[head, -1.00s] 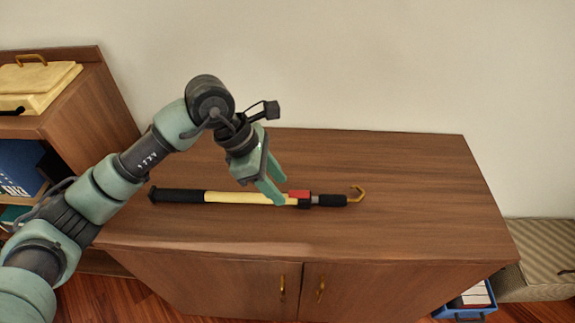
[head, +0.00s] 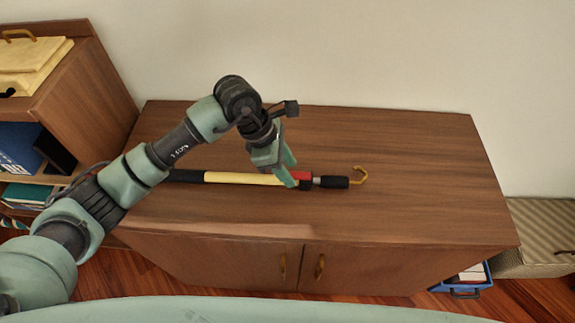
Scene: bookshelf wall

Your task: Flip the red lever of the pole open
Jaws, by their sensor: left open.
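The pole (head: 235,178) lies across the wooden cabinet top. The red lever (head: 303,175) sits near the black collar, right of the yellow shaft. My left gripper (head: 290,177) is open, with its fingertips at the pole beside the left end of the red lever. The fingers hide part of the pole there, and I cannot tell whether they touch it. My right gripper is not in view.
The wooden cabinet (head: 400,215) has free room on its top around the pole. A shelf (head: 85,80) with a yellow case (head: 30,58) stands at left. A blue crate (head: 465,281) and a striped bench (head: 545,225) are at right.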

